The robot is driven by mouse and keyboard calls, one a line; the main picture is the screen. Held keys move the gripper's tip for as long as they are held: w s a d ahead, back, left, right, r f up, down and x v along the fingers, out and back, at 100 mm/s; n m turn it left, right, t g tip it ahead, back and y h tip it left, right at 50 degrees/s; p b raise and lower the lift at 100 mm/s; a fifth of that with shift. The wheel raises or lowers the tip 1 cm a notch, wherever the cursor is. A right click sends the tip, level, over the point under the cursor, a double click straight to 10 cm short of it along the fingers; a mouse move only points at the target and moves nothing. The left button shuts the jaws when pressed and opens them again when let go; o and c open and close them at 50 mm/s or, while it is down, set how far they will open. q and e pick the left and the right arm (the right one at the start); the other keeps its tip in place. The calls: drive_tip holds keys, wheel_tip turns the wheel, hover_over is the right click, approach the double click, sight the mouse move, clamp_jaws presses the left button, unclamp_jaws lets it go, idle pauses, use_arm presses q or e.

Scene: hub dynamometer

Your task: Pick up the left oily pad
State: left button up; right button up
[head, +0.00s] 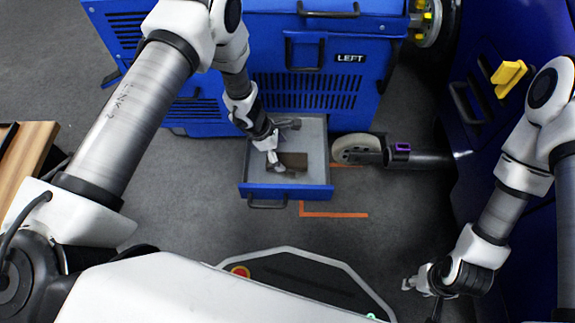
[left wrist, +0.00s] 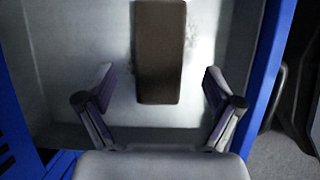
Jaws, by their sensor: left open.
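The left oily pad is a dark brown rectangular block (head: 294,161) lying in an open blue drawer (head: 318,191) of the cabinet marked LEFT. In the left wrist view the pad (left wrist: 160,52) lies on the pale drawer floor with dark smudges beside it. My left gripper (head: 275,164) reaches down into the drawer and hides part of the pad in the head view. In the left wrist view its two fingers (left wrist: 160,100) are spread wide, one on each side of the pad's near end, with nothing between them gripped. My right gripper (head: 420,284) hangs low at the right, away from the drawer.
The blue cabinet (head: 300,88) stands behind the drawer. A caster wheel (head: 357,149) on a dark bar is close to the drawer's right side. A dark blue machine with a yellow handle (head: 509,74) stands at the right. Grey floor with orange marks (head: 335,214) is clear in front.

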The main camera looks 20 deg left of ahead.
sight(287, 160)
use_arm(q)
drive_tip(key=b+x, duration=0.2)
drive_tip(key=x, duration=0.2)
drive_tip(key=shift+w+d+f+b, duration=0.1)
drive_tip(key=shift+d+f+b, duration=0.1)
drive_tip(key=shift+f+b, duration=0.15)
drive_tip(key=shift+r, duration=0.15)
drive_tip(key=c, duration=1.2)
drive_tip(key=shift+c, duration=0.2)
